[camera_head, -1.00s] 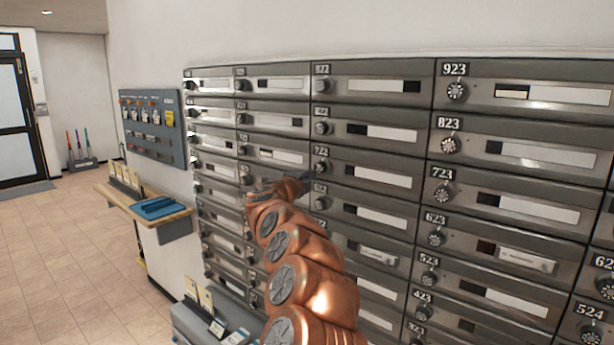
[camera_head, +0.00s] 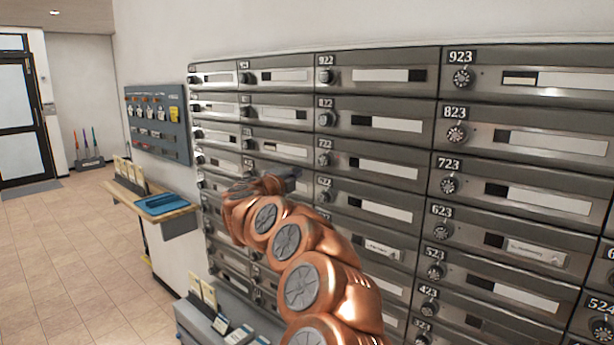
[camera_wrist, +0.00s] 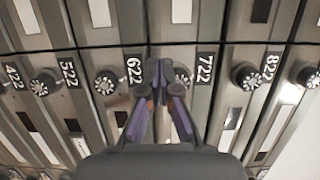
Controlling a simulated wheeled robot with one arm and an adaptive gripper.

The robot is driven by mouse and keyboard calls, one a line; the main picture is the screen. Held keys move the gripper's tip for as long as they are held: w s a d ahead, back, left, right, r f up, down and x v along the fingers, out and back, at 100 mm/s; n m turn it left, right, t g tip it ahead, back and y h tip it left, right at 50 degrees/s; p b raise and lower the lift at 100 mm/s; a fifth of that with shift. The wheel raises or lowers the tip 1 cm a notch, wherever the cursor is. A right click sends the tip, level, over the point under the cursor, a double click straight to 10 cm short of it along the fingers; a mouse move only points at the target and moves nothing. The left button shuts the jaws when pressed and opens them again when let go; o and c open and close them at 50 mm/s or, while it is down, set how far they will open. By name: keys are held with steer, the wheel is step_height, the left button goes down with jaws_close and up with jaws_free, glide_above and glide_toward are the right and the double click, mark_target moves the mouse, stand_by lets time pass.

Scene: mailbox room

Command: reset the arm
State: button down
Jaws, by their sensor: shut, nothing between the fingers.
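My copper-coloured arm (camera_head: 300,255) reaches up across the lower middle of the head view toward the wall of grey mailboxes. My gripper (camera_head: 292,176) is small and dark there, in front of the boxes left of 722 (camera_head: 325,145). In the wrist view the gripper (camera_wrist: 166,72) has its purple fingers shut with nothing held. Its tips overlap the knob of box 722 (camera_wrist: 184,78) in the picture. I cannot tell the gap to it. The knobs of 622 (camera_wrist: 106,84) and 822 (camera_wrist: 245,76) show on either side.
The mailbox wall (camera_head: 395,70) fills the right half. A wooden shelf (camera_head: 178,211) with a blue tray (camera_head: 163,204) stands left of it, below a blue-grey panel (camera_head: 158,125). A grey counter (camera_head: 190,318) with cards is below. Tiled floor (camera_head: 60,260) is open at left.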

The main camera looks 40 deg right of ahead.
steer(key=w+b+v, duration=0.1)
steer(key=v, duration=0.5)
steer(key=shift+w+a, duration=0.15)
steer(key=shift+a, duration=0.1)
